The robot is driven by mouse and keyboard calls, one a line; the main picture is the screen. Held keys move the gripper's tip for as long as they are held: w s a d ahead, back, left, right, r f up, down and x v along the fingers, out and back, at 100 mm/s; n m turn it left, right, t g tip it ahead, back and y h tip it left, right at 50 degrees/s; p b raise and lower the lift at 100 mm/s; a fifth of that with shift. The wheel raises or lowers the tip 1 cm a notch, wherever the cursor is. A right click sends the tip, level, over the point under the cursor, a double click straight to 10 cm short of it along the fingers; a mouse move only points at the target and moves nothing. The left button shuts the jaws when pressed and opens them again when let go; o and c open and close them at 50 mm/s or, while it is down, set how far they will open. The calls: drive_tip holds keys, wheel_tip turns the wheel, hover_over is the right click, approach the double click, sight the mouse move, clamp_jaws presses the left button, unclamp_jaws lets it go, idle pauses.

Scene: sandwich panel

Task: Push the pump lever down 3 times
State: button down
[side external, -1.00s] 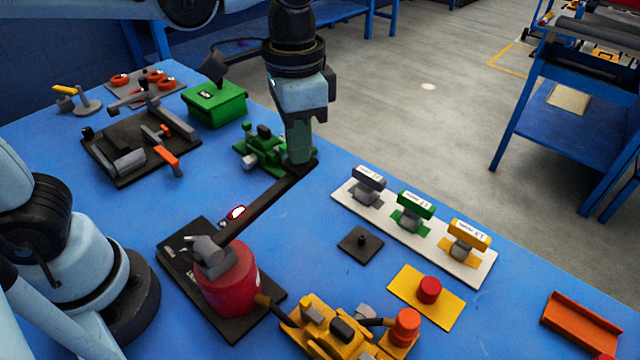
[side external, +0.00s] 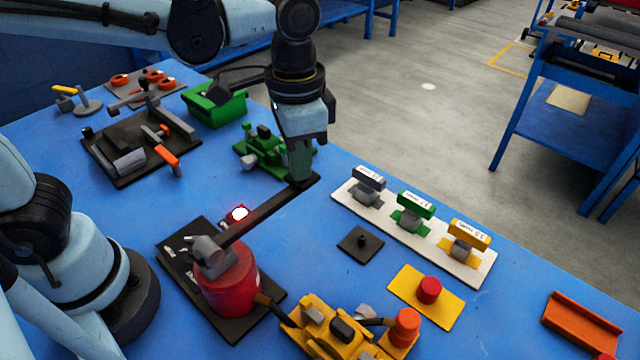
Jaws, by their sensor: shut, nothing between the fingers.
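The pump is a red cylinder (side external: 226,286) on a black base plate (side external: 181,257). Its long dark lever (side external: 262,215) runs from the grey pivot head (side external: 211,257) up and right, sloping low over the blue table. My gripper (side external: 301,178) is shut and empty, pointing down. Its fingertips appear to press on the top of the lever near its far end. A small lit red and white lamp (side external: 239,214) shows beside the lever, partly hidden by it.
A green device (side external: 262,148) stands just behind the lever's end. A yellow unit (side external: 335,329) is in front of the pump. A white strip with several labelled handles (side external: 480,270) lies to the right.

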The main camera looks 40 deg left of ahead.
drive_tip(key=shift+f, duration=1.05)
idle(0.4)
drive_tip(key=shift+r, duration=3.5)
drive_tip(key=shift+f, duration=0.25)
